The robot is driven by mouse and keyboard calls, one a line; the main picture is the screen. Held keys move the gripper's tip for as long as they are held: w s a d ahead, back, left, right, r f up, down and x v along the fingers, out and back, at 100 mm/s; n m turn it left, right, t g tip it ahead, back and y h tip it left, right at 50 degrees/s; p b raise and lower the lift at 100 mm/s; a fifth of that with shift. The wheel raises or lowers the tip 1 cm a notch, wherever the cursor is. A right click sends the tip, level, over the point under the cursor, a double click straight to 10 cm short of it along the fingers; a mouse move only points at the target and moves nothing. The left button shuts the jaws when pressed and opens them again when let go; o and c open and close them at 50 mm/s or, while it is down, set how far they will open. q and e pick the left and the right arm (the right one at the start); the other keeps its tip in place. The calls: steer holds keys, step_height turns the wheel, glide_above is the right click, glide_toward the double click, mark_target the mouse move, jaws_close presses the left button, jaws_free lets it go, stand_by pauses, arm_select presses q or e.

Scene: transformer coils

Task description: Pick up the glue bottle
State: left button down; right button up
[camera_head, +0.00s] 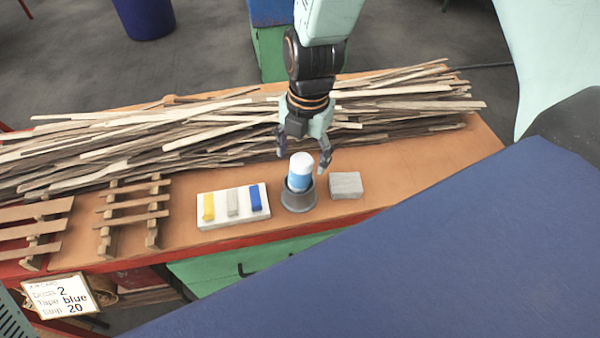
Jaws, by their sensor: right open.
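The glue bottle (300,170), white on top with a blue band, stands upright in a round dark grey holder (299,199) near the front edge of the orange bench. My right gripper (303,161) comes down from above and is open. Its two fingers are at either side of the bottle's top as seen here. I cannot tell whether they touch it. My left gripper is not in view.
A white tray (205,222) with yellow, grey and blue pieces lies left of the holder. A grey block (346,186) lies right of it. A long pile of wooden strips (130,140) covers the bench's back. Wooden racks (130,215) stand at left.

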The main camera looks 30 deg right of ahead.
mark_target(299, 179)
steer(key=f, duration=0.2)
steer(key=shift+a+f, duration=0.2)
steer(key=shift+f, duration=0.2)
steer(key=shift+s+d+f, duration=0.1)
steer(key=shift+f, duration=0.2)
steer(key=c, duration=1.3)
